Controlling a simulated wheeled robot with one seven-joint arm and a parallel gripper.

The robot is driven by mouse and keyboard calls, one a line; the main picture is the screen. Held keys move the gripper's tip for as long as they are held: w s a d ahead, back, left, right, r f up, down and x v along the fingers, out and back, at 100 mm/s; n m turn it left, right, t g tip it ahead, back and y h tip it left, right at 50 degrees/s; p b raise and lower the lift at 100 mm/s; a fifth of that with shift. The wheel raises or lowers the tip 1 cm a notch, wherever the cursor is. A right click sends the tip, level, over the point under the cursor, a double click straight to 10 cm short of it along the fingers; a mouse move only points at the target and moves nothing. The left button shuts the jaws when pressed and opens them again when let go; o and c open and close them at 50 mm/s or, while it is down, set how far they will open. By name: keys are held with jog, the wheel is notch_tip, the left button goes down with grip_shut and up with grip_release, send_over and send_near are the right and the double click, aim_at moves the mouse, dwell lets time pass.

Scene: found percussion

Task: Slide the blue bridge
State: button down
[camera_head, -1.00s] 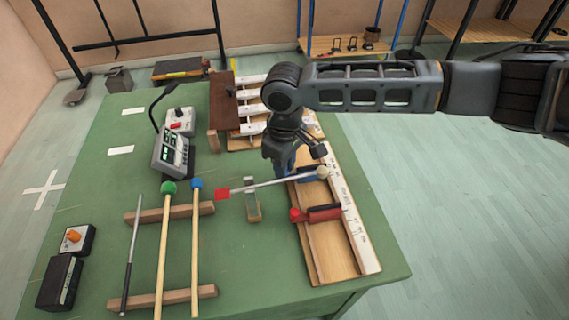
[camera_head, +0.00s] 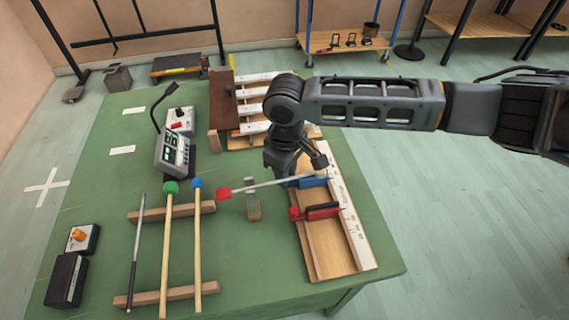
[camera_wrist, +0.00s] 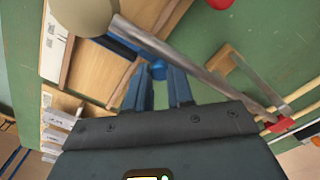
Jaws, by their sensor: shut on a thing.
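The blue bridge (camera_head: 314,182) lies across the long wooden box (camera_head: 330,250), behind the red bridge (camera_head: 322,212). In the wrist view its round blue knob (camera_wrist: 158,69) sits between my blue fingertips, and part of its bar (camera_wrist: 118,46) shows beyond. My gripper (camera_wrist: 158,80) is shut on this knob at the box's left side. In the head view my wrist hides the knob. A grey rod with a red end (camera_head: 224,193) passes over the box close to my fingers. In the wrist view its cream ball head (camera_wrist: 85,14) is near the bridge.
A white marked strip (camera_head: 352,215) runs along the box's right side. A small stand (camera_head: 252,203) is under the rod. Mallets lie on wooden rails (camera_head: 170,295) at left. A bar instrument (camera_head: 253,108) and a grey device (camera_head: 173,150) stand behind.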

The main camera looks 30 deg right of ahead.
jog(key=shift+s+a, duration=0.1)
jog(key=shift+s, duration=0.1)
jog(key=c, duration=1.3)
grip_release()
jog(key=shift+o, duration=0.2)
jog(key=shift+r, duration=3.9)
